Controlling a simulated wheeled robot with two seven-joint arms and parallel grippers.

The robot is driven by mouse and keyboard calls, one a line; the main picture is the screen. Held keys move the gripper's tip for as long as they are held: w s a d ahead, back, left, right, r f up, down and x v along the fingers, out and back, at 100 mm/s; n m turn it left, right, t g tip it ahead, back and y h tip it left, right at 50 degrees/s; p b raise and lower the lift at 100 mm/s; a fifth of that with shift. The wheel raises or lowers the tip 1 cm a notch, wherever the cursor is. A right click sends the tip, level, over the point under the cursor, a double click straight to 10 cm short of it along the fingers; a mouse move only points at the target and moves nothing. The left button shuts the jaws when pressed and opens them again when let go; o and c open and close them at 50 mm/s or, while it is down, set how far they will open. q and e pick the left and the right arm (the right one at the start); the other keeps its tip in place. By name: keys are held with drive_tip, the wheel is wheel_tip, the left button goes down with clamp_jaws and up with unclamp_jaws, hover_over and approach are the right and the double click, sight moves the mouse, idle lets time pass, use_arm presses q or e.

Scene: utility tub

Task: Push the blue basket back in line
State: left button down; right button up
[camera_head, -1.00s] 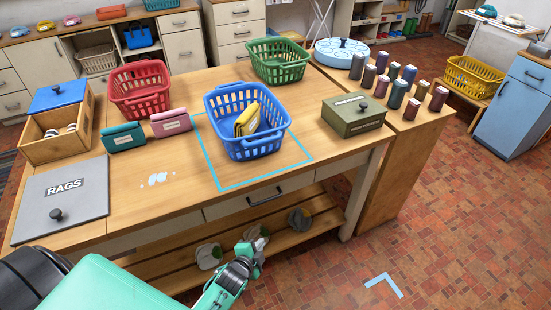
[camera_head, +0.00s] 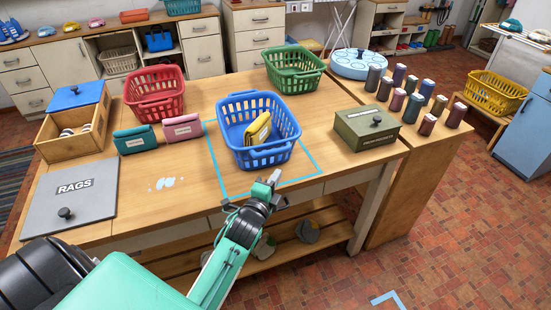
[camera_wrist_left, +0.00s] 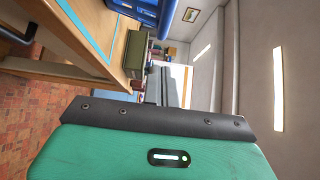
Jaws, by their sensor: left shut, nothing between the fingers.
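The blue basket (camera_head: 262,156) stands upright on the wooden table in the head view, with a yellow folded packet (camera_head: 257,128) inside. A light-blue tape outline (camera_head: 221,176) on the tabletop surrounds its lower part; the basket sits toward the outline's back and overlaps its far side. My left gripper (camera_head: 273,179) is shut and empty, just in front of the basket at the table's front edge. A small gap seems to lie between them. The left wrist view shows part of the basket (camera_wrist_left: 145,10) at the top, tilted. My right gripper is not in view.
A red basket (camera_head: 155,103) stands left, a green basket (camera_head: 293,79) behind. Teal (camera_head: 134,140) and pink (camera_head: 183,128) packets lie left. A green box (camera_head: 366,133) and several spools (camera_head: 412,106) stand right.

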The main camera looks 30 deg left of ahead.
sight(280, 152)
use_arm(q)
drive_tip(key=w+a, duration=0.1)
drive_tip(key=w, duration=0.1)
drive_tip(key=w+p, duration=0.1)
drive_tip(key=w+a+p, duration=0.1)
drive_tip(key=w, duration=0.1)
drive_tip(key=shift+w+a+r, duration=0.1)
drive_tip(key=shift+w+a, duration=0.5)
drive_tip(key=shift+a, duration=0.15)
